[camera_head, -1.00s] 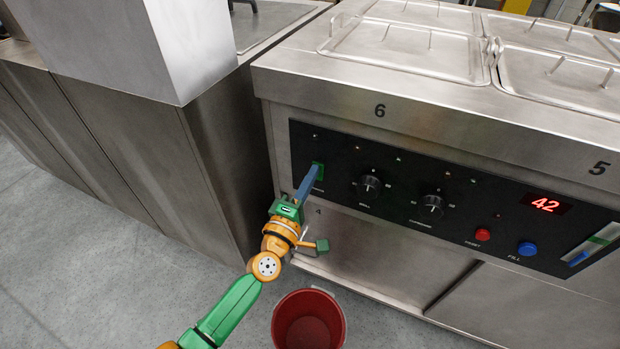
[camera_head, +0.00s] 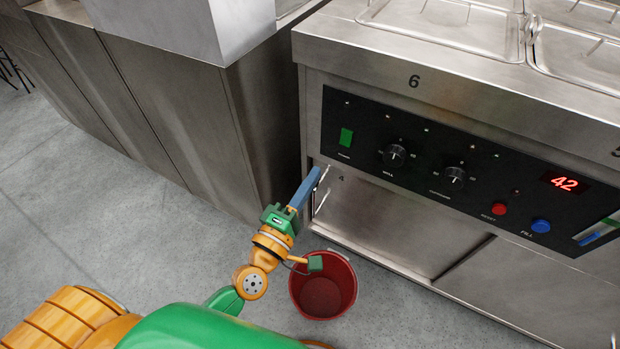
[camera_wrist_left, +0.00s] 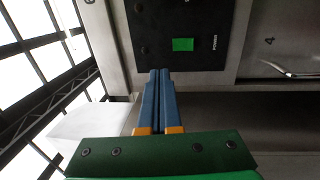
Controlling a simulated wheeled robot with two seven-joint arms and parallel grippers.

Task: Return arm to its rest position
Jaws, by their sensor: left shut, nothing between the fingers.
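My left gripper (camera_head: 316,172) is shut and empty, its blue fingers pressed together. In the head view it is below the control panel (camera_head: 385,192), in front of the steel unit's lower left part. In the left wrist view the closed fingers (camera_wrist_left: 158,75) point toward the panel, with the green power switch (camera_wrist_left: 183,44) just beyond and to the right of the tips. The switch (camera_head: 346,137) is uncovered in the head view, apart from the gripper. My right gripper is not in view.
A red bucket (camera_head: 325,290) stands on the floor below and right of my left wrist. A steel cabinet (camera_head: 190,110) stands at the left. Knobs, a red button (camera_head: 499,208), a blue button (camera_head: 541,226) and a display reading 42 (camera_head: 564,184) are on the panel.

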